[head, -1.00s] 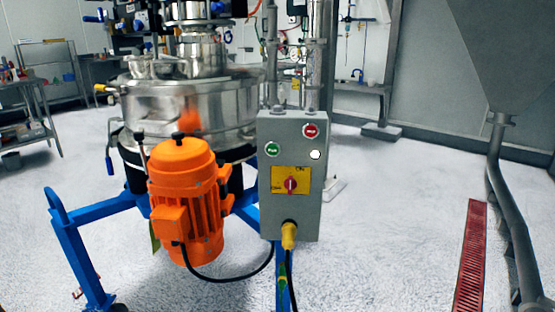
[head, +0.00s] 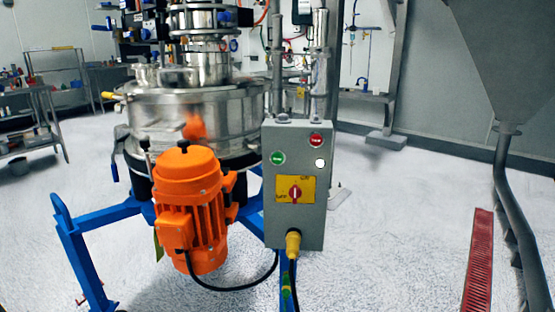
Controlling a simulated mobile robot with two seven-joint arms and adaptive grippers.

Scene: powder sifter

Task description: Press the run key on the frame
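A grey control box (head: 293,222) stands upright on the blue frame (head: 85,262) in the middle of the head view. A green round key (head: 277,158) is at its upper left; its white lettering is too small to read surely. A red round key (head: 316,140) is at the upper right, with a white round lamp or key (head: 320,163) below it. A yellow plate with a red rotary switch (head: 295,194) sits under them. Neither of my grippers shows in the view.
An orange motor (head: 190,205) stands left of the box, with a black cable looping to the box's underside. The steel sifter (head: 190,110) is behind. A grey hopper (head: 510,60) and pipe are at the right, beside a red floor grate (head: 478,262). The floor between is clear.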

